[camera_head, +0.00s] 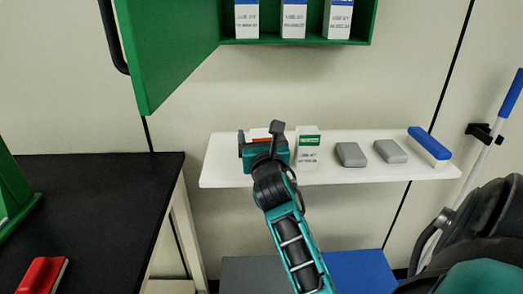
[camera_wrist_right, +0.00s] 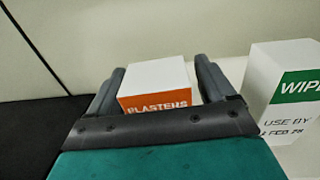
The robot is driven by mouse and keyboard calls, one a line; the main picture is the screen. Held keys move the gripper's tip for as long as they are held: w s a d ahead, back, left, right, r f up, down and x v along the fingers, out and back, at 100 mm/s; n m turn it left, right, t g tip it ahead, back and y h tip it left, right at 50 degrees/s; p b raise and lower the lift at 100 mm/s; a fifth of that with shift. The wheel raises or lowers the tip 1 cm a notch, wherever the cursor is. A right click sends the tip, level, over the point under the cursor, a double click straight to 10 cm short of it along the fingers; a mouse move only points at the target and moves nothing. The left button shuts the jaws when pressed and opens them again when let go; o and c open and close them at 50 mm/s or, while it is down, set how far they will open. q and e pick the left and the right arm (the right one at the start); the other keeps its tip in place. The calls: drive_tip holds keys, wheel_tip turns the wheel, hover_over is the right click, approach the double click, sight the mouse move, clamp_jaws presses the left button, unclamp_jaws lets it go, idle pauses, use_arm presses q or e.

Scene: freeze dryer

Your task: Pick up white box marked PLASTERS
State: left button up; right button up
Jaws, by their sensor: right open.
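The white box marked PLASTERS (camera_wrist_right: 156,80), with an orange front band, stands on the white shelf. In the head view only a bit of the PLASTERS box (camera_head: 261,134) shows behind my right gripper (camera_head: 262,140). My right gripper is open. In the right wrist view its two fingers stand on either side of the box, and the right gripper (camera_wrist_right: 158,78) shows a small gap to the box on each side. The lower part of the box is hidden by the gripper body. My left gripper is not in view.
A white box with a green WIPES band (camera_wrist_right: 290,95) stands close on the right. The white shelf (camera_head: 225,165) also holds two grey blocks (camera_head: 370,153) and a blue-topped item (camera_head: 430,145). Above is an open green cabinet (camera_head: 300,41) with several boxes. A black table (camera_head: 100,215) is at left.

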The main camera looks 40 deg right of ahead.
drive_tip(key=shift+c, duration=0.5)
drive_tip(key=c, duration=0.9)
drive_tip(key=shift+c, duration=0.2)
